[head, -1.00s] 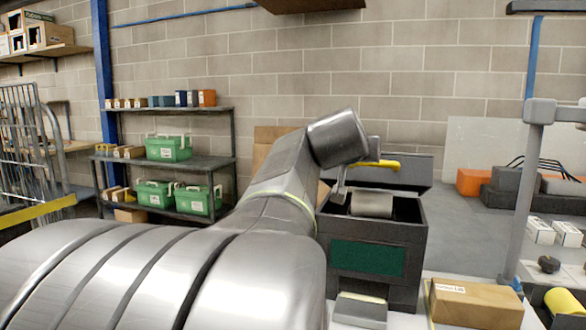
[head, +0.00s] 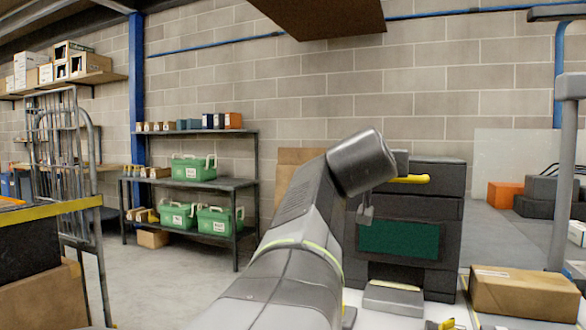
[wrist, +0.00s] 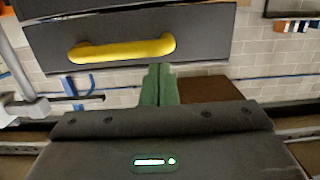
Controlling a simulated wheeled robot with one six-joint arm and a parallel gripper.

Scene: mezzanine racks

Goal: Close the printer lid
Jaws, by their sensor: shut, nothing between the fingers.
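The dark printer (head: 449,282) with a green front panel (head: 398,240) stands right of centre in the head view. Its dark lid (head: 446,179), with a yellow handle (head: 411,179), shows above the body. The lid looks raised at the back; its exact angle is unclear. The wrist view shows the dark lid panel (wrist: 205,40) and yellow handle (wrist: 122,48) close up. My gripper's green fingers (wrist: 158,72) are together, empty, close to the panel's lower edge and right of the handle's middle. Contact cannot be told.
A cardboard box (head: 524,293) lies right of the printer on the white worktop. A rack with green bins (head: 178,216) stands at the left by the wall, beside a wire cage trolley (head: 62,150). A brown overhead panel (head: 318,16) hangs above.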

